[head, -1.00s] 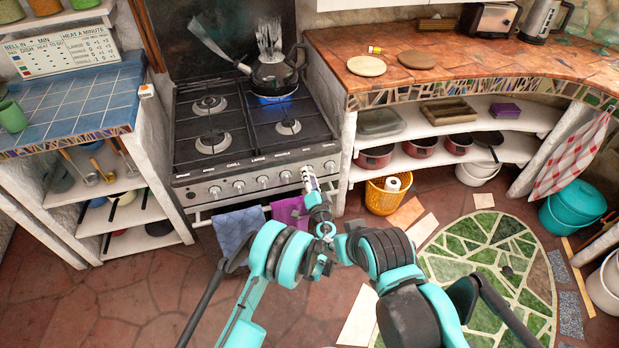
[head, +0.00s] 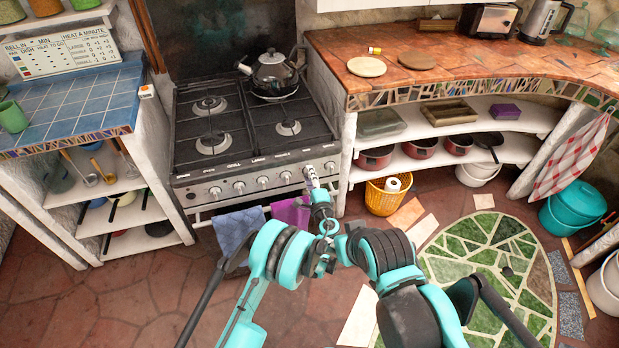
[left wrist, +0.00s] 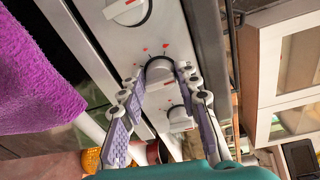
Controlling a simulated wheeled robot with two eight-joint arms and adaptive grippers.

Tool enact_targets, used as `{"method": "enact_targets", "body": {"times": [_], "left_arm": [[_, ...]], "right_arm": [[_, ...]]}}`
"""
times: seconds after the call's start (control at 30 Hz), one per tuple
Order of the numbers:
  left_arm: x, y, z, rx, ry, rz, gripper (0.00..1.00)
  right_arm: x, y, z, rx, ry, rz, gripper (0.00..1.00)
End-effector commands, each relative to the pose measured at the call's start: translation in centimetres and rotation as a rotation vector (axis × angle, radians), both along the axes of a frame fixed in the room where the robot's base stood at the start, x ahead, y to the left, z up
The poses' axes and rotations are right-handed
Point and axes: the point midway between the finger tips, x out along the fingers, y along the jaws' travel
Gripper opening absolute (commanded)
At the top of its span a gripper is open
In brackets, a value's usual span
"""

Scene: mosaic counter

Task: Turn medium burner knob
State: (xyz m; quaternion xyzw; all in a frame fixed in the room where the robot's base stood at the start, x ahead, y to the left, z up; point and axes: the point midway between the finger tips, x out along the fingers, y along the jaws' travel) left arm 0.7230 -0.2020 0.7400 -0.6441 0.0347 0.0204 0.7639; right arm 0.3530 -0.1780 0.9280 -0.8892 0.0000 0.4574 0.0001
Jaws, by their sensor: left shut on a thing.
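The black stove (head: 225,175) has a row of round silver knobs along its front panel. My left gripper (head: 312,178) is at the right part of that row, shut on a knob. In the left wrist view, the fingers of my left gripper (left wrist: 160,80) lie on either side of this burner knob (left wrist: 159,68), with red marks on the panel around it. Other knobs show on both sides of it. The knob's label cannot be read. A dark kettle (head: 272,72) stands on the back right burner, with no flame or steam visible. My right gripper is not in view.
A blue towel (head: 238,230) and a purple towel (head: 290,212) hang below the knobs; the purple one is also at left in the wrist view. A yellow basket (head: 388,198) stands on the floor right of the stove.

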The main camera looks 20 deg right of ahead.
Motion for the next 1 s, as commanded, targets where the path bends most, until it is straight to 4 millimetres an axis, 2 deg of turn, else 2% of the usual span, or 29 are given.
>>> {"method": "enact_targets", "body": {"times": [0.6, 0.63, 0.7, 1.0], "left_arm": [[0.09, -0.02, 0.18, 0.042, -0.001, 0.000, 0.03], [0.09, -0.02, 0.18, 0.042, -0.001, 0.000, 0.40], [0.08, -0.02, 0.16, 0.041, 0.000, -0.001, 0.52], [0.04, -0.03, 0.08, 0.040, 0.000, -0.001, 0.52]], "right_arm": [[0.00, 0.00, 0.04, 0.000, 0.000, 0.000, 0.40], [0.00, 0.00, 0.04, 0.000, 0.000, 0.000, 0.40], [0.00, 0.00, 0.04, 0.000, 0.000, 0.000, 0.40], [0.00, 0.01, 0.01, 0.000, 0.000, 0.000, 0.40]]}}
